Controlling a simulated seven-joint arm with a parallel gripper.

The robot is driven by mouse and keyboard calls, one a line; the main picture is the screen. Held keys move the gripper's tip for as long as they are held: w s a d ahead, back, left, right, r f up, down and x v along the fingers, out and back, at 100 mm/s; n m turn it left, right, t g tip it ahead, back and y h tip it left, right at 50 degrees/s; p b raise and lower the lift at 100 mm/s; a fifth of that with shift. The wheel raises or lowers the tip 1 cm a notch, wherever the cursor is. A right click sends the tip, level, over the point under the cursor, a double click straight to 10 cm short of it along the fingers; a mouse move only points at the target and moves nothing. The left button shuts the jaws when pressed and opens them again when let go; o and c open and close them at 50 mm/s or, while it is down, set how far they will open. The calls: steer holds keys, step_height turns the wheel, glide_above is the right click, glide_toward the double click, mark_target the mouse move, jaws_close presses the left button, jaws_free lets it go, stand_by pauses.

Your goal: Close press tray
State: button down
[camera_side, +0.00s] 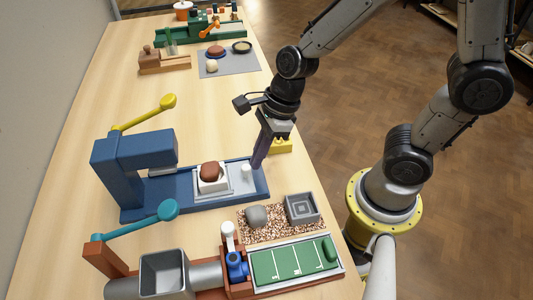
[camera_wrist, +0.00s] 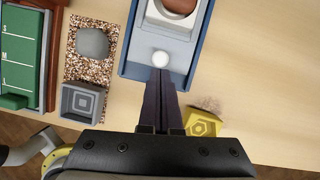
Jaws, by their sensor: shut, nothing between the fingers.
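The blue press (camera_side: 135,160) stands on the table, with a yellow-handled lever (camera_side: 145,113) on top. Its light grey press tray (camera_side: 236,186) sits on the blue base, out to the right of the press head. A white block with a brown lump (camera_side: 210,171) rests on the tray. A white knob (camera_side: 246,171) stands at the tray's right end; it also shows in the wrist view (camera_wrist: 161,59). My gripper (camera_side: 257,164) is shut and empty, pointing down at the base's right end. In the wrist view its fingertips (camera_wrist: 161,72) are right by the knob; whether they touch it I cannot tell.
A yellow block (camera_side: 282,146) lies just behind my gripper. A red machine with a green slab (camera_side: 290,261) is in front. More tools stand at the far end.

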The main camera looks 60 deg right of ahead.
mark_target(213, 171)
steer(key=w+a, duration=0.6)
steer(key=shift+w+a, duration=0.15)
steer(key=shift+a, duration=0.05)
steer(key=d, duration=0.1)
steer(key=s+d, duration=0.1)
steer(key=s+d+r, duration=0.1)
steer(key=shift+s+d+r, duration=0.1)
steer(key=shift+s+d, duration=0.15)
steer(key=shift+d, duration=0.15)
steer(key=s+d+r+t, duration=0.25)
steer(key=d+r, duration=0.25)
steer(key=r, duration=0.7)
steer(key=s+d+n+h, duration=0.1)
steer(key=s+d+n, duration=0.3)
steer(key=n, duration=0.8)
steer(key=s+d+n+h, duration=0.2)
steer(key=s+d+n, duration=0.2)
steer(key=s+n, duration=0.4)
steer(key=n, duration=0.5)
steer(key=shift+r+t, duration=0.3)
steer(key=shift+t, duration=0.05)
